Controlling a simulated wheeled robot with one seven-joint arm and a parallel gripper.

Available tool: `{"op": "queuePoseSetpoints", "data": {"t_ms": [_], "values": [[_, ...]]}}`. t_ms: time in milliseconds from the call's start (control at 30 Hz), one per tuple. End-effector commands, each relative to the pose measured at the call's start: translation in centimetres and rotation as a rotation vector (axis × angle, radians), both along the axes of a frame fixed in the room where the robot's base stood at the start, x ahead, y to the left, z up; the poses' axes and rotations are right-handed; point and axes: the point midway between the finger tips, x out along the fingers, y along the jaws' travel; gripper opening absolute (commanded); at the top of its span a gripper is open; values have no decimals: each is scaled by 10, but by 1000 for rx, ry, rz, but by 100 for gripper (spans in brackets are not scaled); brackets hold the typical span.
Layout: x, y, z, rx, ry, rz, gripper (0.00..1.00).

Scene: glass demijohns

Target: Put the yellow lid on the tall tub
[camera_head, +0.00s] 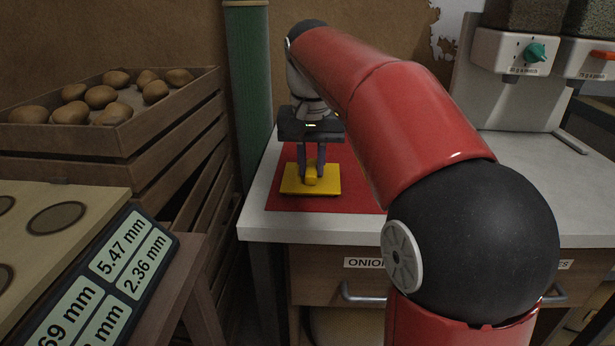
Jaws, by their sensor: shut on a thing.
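The yellow lid (294,187) is a flat square plate with a raised knob in its middle. It is over the red mat (285,204) near the left end of the white counter; I cannot tell whether it touches the mat. My gripper (311,177) points down from above and is shut on the lid's knob. I cannot make out the tall tub anywhere in this view. My red arm hides much of the counter's middle.
A wooden crate of potatoes (100,97) stands at the left, with a green post (248,80) beside the counter. A dispenser (515,75) stands at the back right. A board with a measurement display (105,270) is at the front left. The white counter (545,190) has bare room on the right.

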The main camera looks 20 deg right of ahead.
Motion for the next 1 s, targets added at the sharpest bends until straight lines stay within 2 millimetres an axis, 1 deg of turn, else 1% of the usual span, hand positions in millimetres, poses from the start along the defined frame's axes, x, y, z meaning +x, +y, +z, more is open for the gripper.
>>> {"op": "queuePoseSetpoints", "data": {"t_ms": [333, 1000], "values": [[0, 0, 2, 0, -1, 0, 0], [0, 0, 21, 0, 0, 0, 0]]}}
